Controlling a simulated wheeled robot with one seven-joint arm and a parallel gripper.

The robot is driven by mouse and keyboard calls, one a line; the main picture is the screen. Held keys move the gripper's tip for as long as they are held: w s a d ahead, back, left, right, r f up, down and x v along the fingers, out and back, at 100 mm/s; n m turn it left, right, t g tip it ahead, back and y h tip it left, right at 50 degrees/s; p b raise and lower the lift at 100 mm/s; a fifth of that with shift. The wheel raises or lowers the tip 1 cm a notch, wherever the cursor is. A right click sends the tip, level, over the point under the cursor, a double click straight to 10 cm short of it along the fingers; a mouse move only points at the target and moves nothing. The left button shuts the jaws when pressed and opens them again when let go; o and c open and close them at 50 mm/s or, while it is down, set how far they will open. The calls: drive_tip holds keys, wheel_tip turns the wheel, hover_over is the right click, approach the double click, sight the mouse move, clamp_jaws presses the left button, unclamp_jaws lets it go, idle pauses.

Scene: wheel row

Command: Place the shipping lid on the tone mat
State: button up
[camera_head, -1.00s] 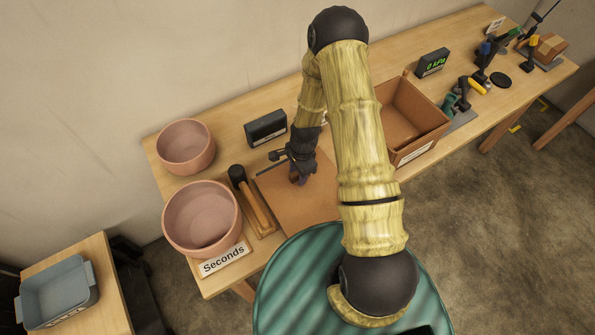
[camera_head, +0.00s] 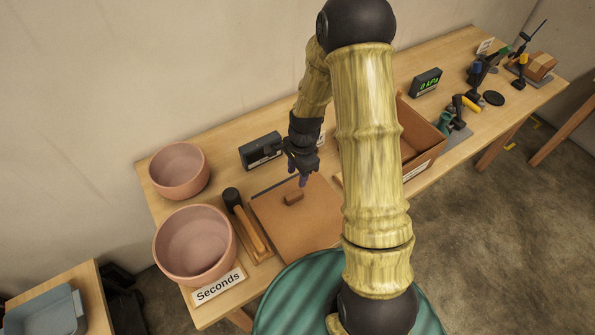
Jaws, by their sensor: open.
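The shipping lid (camera_head: 290,222) is a flat brown square panel with a small block handle (camera_head: 293,198). It lies flat on the wooden table, between the mallet and the open brown box. A thin dark strip (camera_head: 283,184) shows along its far edge; it may be the tone mat, the rest of which would be hidden under the lid. My gripper (camera_head: 302,180) is open and empty, just beyond and to the right of the handle, with a visible gap between them. My arm hides part of the table to the right of the lid.
A mallet (camera_head: 246,222) lies close along the lid's left side. Two pink bowls (camera_head: 195,246) and a "Seconds" sign (camera_head: 218,285) are farther left. A dark display box (camera_head: 261,151) stands behind the lid. The open brown box (camera_head: 421,142) stands to the right.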

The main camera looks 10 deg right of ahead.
drive_tip(key=shift+r, duration=0.6)
drive_tip(key=s+d+r+n+t+h, duration=0.1)
drive_tip(key=s+r+n+t, duration=0.2)
drive_tip(key=s+r+n, duration=0.9)
wheel_tip(320, 180, up, 3)
drive_tip(key=shift+d+r+n, duration=0.15)
drive_tip(key=shift+d+n, duration=0.25)
drive_tip(key=shift+n, duration=0.8)
